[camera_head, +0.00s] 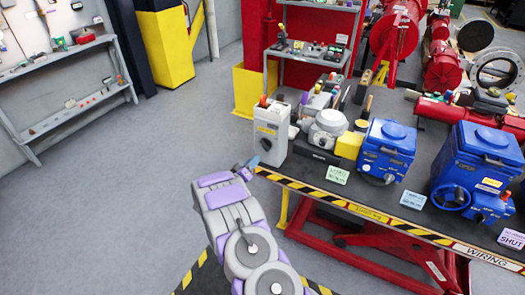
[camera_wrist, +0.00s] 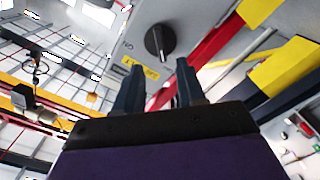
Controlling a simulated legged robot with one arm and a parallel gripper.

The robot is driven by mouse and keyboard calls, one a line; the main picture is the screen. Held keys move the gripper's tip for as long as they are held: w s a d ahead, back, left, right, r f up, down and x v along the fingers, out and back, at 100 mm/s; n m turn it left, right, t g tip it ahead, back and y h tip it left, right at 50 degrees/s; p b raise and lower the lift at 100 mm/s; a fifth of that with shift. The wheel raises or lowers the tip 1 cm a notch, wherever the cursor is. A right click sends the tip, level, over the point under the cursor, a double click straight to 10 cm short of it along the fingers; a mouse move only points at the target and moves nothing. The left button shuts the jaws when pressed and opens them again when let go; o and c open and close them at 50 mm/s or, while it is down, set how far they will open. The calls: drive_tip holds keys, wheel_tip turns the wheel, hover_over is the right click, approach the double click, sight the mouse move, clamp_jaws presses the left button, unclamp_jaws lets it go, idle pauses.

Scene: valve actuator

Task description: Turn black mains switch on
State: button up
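The black mains switch (camera_wrist: 160,42) is a round rotary knob with a raised grip bar, on the front of a light grey box. In the wrist view it sits just beyond and above my fingertips, with a yellow label beside it. The grey switch box (camera_head: 271,122) stands at the near left corner of the workbench in the head view, where the knob shows small and dark. My gripper (camera_wrist: 158,85) is open, its two dark fingers apart with nothing between them. In the head view my gripper (camera_head: 248,170) is just below and left of the box, apparently short of the knob.
The workbench (camera_head: 360,205) has a yellow-black striped front edge and a red frame below. Blue actuators (camera_head: 388,148) and a grey-white device (camera_head: 327,128) stand right of the box. Yellow bollards are behind. The grey floor (camera_head: 120,190) at left is clear.

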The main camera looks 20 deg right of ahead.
sight(263, 147)
drive_tip(key=x, duration=0.9)
drive_tip(key=shift+w+d+b, duration=0.1)
drive_tip(key=shift+d+b, duration=0.05)
drive_tip(key=shift+b, duration=0.25)
drive_tip(key=shift+a+r, duration=0.1)
drive_tip(key=shift+a, duration=0.4)
drive_tip(key=shift+c, duration=1)
drive_tip(key=shift+d, duration=0.2)
clamp_jaws()
